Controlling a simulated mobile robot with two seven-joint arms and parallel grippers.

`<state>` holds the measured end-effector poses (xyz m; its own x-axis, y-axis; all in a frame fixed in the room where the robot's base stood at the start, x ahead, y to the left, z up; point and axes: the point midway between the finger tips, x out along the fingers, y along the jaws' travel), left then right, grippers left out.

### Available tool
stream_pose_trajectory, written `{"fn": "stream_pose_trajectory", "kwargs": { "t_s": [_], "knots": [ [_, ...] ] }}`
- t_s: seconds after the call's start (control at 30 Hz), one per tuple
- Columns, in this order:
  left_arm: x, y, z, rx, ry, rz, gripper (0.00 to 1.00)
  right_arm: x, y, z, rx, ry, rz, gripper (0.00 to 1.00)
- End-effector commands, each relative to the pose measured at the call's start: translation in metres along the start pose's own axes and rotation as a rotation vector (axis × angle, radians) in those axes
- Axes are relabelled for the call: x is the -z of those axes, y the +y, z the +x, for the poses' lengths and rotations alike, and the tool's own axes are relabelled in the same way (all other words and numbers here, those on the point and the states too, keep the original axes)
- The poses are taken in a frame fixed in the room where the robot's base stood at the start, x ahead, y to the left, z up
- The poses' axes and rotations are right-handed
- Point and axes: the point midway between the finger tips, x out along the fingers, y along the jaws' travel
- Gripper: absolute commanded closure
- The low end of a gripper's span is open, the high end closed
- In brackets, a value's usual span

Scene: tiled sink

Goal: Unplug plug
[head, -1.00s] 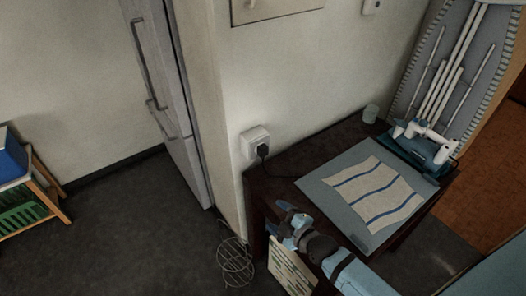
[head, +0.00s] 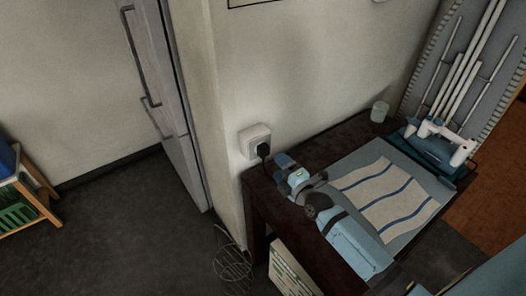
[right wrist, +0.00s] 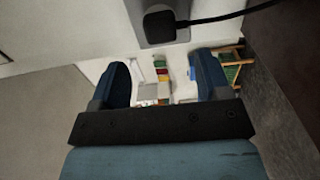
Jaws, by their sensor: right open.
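The black plug (head: 263,150) sits in the white wall socket (head: 252,137), above the corner of the dark table. In the right wrist view the plug (right wrist: 160,27) and its black cord show at the top, against the grey socket plate (right wrist: 150,8). My right gripper (head: 280,165) is just right of the plug in the head view. In the right wrist view its two blue fingers (right wrist: 162,80) are wide apart with nothing between them. The plug lies beyond the fingertips, toward the picture's top, and appears apart from them. My left gripper is not seen.
A wire basket (head: 232,262) stands on the floor. A fridge (head: 170,100) is at the left.

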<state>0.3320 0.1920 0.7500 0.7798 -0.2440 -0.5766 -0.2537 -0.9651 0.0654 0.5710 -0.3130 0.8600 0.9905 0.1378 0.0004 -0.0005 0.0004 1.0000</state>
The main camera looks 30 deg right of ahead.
Motion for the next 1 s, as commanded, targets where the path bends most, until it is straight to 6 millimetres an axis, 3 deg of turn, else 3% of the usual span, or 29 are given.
{"fn": "stream_pose_trajectory", "kwargs": {
  "t_s": [0.27, 0.5, 1.0],
  "knots": [
    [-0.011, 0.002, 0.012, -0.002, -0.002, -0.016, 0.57, 0.0, -0.002, 0.04, -0.004, -0.001, 0.003, 0.3],
    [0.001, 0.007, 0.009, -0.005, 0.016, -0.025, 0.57, 0.0, 0.0, 0.068, -0.001, 0.0, 0.0, 0.3],
    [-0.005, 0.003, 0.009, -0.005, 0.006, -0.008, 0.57, 0.0, 0.0, 0.081, 0.0, 0.001, 0.001, 0.3]
  ]
}}
